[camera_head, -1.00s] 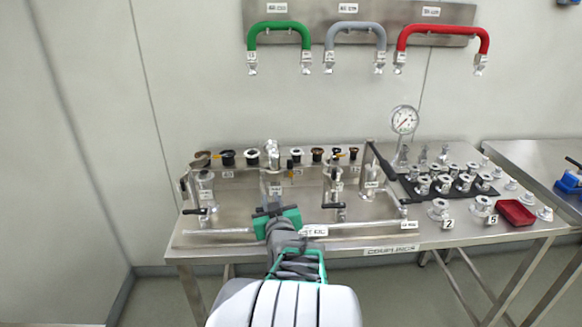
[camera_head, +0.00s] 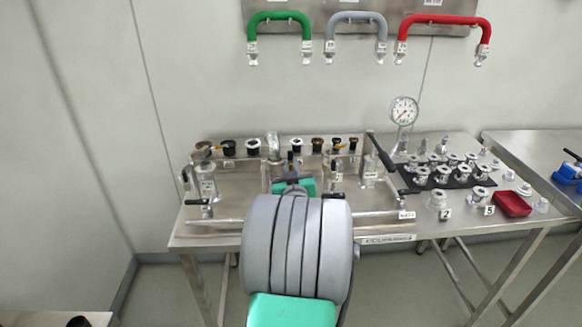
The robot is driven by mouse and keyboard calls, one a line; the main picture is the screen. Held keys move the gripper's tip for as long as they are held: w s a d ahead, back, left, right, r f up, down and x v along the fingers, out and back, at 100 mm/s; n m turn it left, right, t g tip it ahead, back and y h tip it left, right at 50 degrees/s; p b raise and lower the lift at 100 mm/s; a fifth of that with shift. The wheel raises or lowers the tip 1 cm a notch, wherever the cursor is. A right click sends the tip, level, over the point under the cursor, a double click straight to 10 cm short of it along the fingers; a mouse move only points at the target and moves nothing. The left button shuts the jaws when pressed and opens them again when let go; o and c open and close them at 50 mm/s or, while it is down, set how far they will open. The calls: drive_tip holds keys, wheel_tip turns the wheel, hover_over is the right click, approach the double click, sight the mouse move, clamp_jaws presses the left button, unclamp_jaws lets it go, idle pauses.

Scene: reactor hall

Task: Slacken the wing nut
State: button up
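My gripper (camera_head: 291,184) is over the middle of the steel bench, at the coupling rig. Its green body and dark fingers show just beyond my grey arm link, which hides much of it. I cannot tell whether the fingers are open or shut. I cannot make out the wing nut; it may be small or hidden behind my arm. The rig (camera_head: 232,221) has a horizontal pipe along the front and upright fittings with black-handled valves, such as the left valve (camera_head: 200,202).
A pressure gauge (camera_head: 404,111) stands right of the rig. A black mat (camera_head: 455,181) holds several metal fittings. A red tray (camera_head: 512,204) lies at the bench's right. Green (camera_head: 279,16), grey (camera_head: 356,17) and red (camera_head: 445,20) hoses hang on the wall.

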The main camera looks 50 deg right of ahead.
clamp_jaws()
drive_tip(key=shift+f+n+b, duration=0.25)
drive_tip(key=shift+n+b, duration=0.15)
drive_tip(key=shift+b, duration=0.6)
drive_tip(key=shift+w+a+r+n+b, duration=0.1)
drive_tip(key=shift+r+n+b, duration=0.15)
drive_tip(key=shift+n+b, duration=0.2)
drive_tip(key=shift+o, duration=0.8)
unclamp_jaws()
